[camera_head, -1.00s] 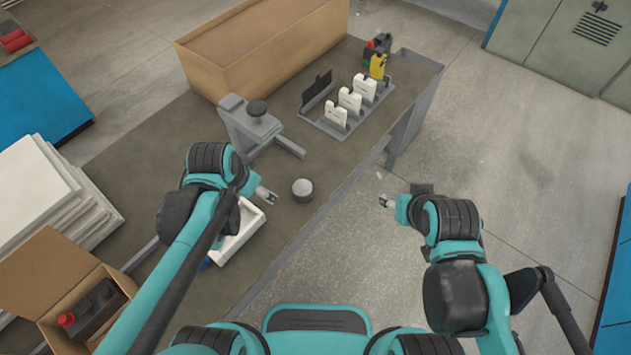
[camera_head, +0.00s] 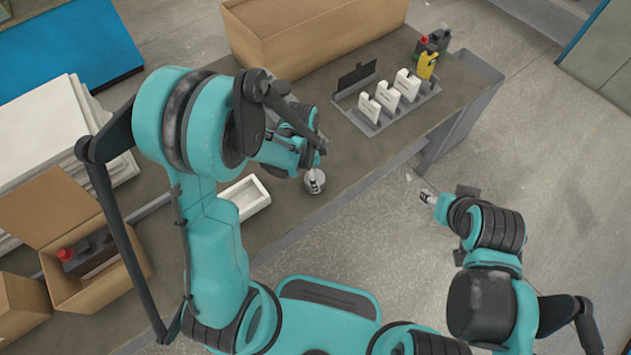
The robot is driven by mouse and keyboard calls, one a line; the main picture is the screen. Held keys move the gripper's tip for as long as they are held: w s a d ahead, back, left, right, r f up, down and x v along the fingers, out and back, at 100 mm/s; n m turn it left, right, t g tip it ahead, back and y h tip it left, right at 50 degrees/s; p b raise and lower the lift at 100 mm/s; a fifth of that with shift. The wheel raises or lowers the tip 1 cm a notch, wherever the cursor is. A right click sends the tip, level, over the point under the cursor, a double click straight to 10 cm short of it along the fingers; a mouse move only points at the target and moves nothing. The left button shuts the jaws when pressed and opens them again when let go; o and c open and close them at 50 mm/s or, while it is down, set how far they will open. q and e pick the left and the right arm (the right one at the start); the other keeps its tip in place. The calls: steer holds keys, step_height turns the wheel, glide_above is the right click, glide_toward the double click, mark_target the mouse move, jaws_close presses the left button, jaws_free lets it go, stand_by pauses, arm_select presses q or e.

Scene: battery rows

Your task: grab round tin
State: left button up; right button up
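The round tin (camera_head: 314,187) is a small grey cylinder standing on the dark workbench (camera_head: 345,165), near its front edge. My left gripper (camera_head: 315,180) is right at the tin, with its fingers seen from above over the tin's top. The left arm and wrist hide part of the tin, and I cannot tell whether the fingers touch it or how wide they are. My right gripper (camera_head: 427,196) is empty and out past the bench's front edge, over the floor. Its fingers are too small to judge their opening.
A white tray (camera_head: 259,204) lies left of the tin. A grey rack (camera_head: 372,128) with white upright pieces stands at the back right, with yellow and dark bottles beyond it. A large open cardboard box (camera_head: 290,45) stands behind. Bench surface right of the tin is clear.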

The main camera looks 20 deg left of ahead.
arm_select(q)
steer(key=f, duration=0.1)
steer(key=f+b, duration=0.1)
steer(key=f, duration=0.2)
steer(key=shift+w+f+b, duration=0.2)
steer(key=shift+w+b, duration=0.05)
steer(key=shift+b, duration=0.05)
steer(key=shift+r, duration=0.1)
steer(key=shift+c, duration=0.2)
steer(key=c, duration=1.5)
steer(key=shift+o, duration=0.2)
